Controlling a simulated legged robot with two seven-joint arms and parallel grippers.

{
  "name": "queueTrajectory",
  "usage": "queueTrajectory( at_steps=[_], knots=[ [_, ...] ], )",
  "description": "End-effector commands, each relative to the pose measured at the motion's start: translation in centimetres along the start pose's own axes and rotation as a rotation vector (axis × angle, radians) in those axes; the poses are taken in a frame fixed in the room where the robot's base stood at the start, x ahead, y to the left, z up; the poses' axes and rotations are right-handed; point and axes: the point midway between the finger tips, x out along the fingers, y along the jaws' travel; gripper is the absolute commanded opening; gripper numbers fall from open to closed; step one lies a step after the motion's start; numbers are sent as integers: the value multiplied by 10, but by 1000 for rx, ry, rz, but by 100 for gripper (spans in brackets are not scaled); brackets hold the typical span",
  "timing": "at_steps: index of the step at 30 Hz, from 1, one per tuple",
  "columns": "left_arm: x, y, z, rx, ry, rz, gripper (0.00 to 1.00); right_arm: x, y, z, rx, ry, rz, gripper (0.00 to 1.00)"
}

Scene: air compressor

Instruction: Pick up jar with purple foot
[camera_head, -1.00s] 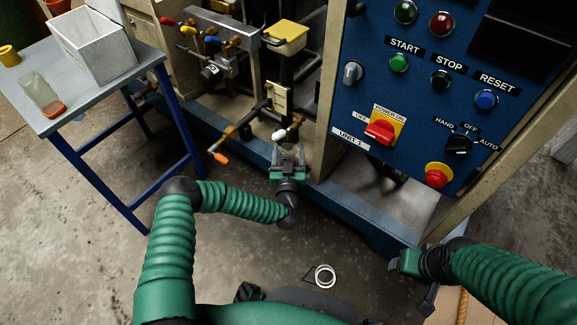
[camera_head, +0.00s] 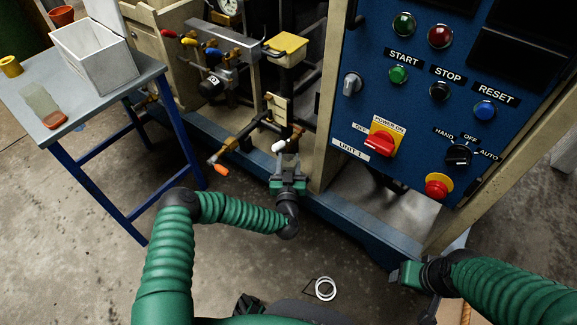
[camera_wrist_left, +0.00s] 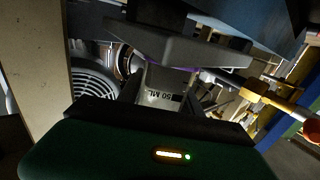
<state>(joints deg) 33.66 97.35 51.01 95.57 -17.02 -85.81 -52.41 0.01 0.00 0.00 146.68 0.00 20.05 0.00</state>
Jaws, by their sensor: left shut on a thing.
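The jar with the purple foot (camera_wrist_left: 163,92) shows in the left wrist view as a pale grey body with a "50 ML" mark and a thin purple edge. Dark finger parts hide much of it. My left gripper (camera_head: 287,163) is shut on this jar in front of the blue base of the machine, just below the pipes. In the head view the jar is too small and covered to make out. My right gripper (camera_head: 405,274) is at the lower right, in front of the machine; I cannot tell its jaw state.
A grey table (camera_head: 115,105) with blue legs stands at left, carrying a white bin (camera_head: 95,62), a yellow cup (camera_head: 10,67) and a clear jar with an orange-red foot (camera_head: 54,119). A valve pipe with an orange tip (camera_head: 221,169) juts out near my left gripper. A blue control panel (camera_head: 420,120) is at right.

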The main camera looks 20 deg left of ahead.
Motion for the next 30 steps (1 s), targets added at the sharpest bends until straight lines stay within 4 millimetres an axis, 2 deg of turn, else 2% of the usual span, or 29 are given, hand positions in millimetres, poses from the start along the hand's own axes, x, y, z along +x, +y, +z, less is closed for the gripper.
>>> queueTrajectory(
  at_steps=[5, 12, 14, 20, 24, 27, 30],
  knots=[
    [0, 0, -12, 0, 2, 1, 0, -12, 0, -3, 0, 0, 0, 67],
    [0, 1, -48, 1, 2, 1, 0, -46, 0, -11, 0, 0, 0, 67],
    [-16, 0, -44, 1, -4, 3, 0, -53, 0, -12, 0, 0, 0, 67],
    [-64, -2, -49, 1, -5, 3, 0, -82, 0, -19, 0, 0, 0, 67],
    [-105, -4, -53, 0, -5, 4, 0, -106, 0, -25, 0, 0, 0, 67],
    [-131, -6, -54, 0, -4, 3, 0, -117, 0, -28, 0, 0, 0, 67],
    [-148, -7, -52, -1, -3, 2, 0, -122, 0, -29, 0, 0, 0, 67]
  ],
)
